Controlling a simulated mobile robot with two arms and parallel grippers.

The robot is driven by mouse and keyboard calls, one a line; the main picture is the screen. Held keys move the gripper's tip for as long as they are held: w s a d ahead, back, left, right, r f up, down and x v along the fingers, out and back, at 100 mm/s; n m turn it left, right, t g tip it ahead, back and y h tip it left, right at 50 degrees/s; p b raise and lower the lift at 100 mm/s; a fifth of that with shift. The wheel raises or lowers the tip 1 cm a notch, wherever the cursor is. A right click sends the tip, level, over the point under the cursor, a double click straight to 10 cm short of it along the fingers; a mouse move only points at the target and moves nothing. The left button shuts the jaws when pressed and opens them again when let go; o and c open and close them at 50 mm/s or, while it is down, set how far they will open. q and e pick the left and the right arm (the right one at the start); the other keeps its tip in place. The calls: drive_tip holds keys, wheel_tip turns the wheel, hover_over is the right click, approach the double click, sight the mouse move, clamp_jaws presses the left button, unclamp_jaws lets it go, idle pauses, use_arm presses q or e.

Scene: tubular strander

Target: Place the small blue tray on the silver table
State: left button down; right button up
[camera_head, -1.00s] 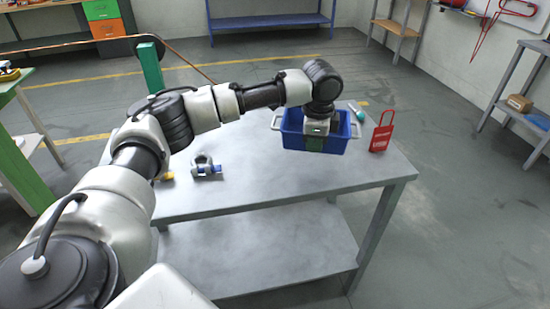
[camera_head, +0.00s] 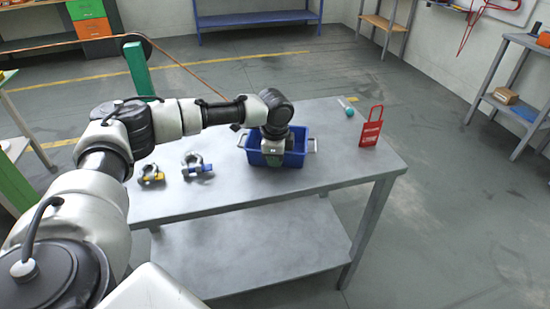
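The small blue tray (camera_head: 299,156), with a light handle at each end, is at the middle of the silver table (camera_head: 330,175). It is upright and resting on the tabletop or just above it; I cannot tell which. My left gripper (camera_head: 274,158) reaches down at the tray's near wall and appears shut on it, though the wrist hides part of the tray's inside and the fingertips are hard to see. My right gripper is not in view.
A shackle with a blue pin (camera_head: 197,165) and one with a yellow pin (camera_head: 151,174) lie left of the tray. A red tag (camera_head: 371,128) and a small teal item (camera_head: 349,112) are at the right. Tabletop between tray and tag is clear.

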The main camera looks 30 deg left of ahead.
use_arm(q)
drive_tip(key=c, duration=1.8)
unclamp_jaws()
drive_tip(key=shift+f, duration=0.1)
drive_tip(key=o, duration=0.5)
drive_tip(key=shift+c, duration=0.2)
wheel_tip(320, 180, up, 12)
drive_tip(key=shift+s+d, duration=0.25)
drive_tip(key=shift+s, duration=0.1)
